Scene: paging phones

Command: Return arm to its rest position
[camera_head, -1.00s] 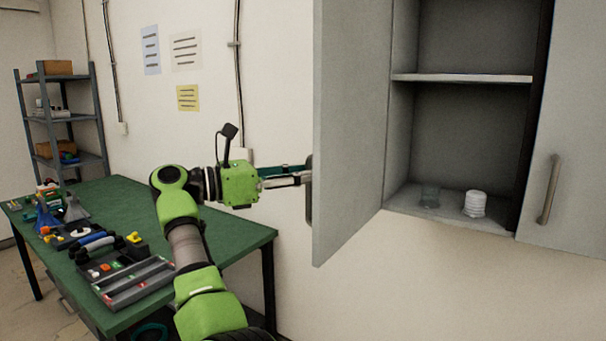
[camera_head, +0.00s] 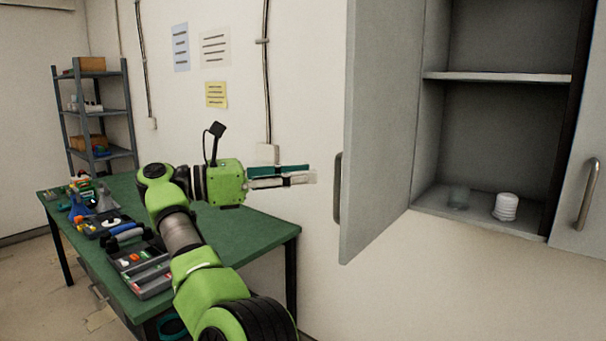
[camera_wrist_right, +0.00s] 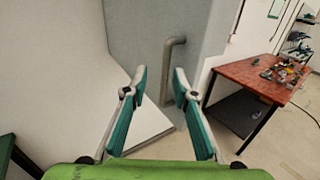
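My right gripper (camera_head: 312,176) is out in front of the wall, left of the open grey cabinet door (camera_head: 380,150). Its fingers point right toward the door handle (camera_head: 338,188), with a clear gap between them. In the right wrist view the fingers (camera_wrist_right: 159,77) are spread apart with nothing between them, and the door handle (camera_wrist_right: 170,65) shows beyond the tips. My left gripper is not in view.
A green workbench (camera_head: 235,225) with trays and tools stands below and behind the arm. A shelf rack (camera_head: 125,110) stands at the far left. A red table (camera_wrist_right: 245,75) shows in the wrist view.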

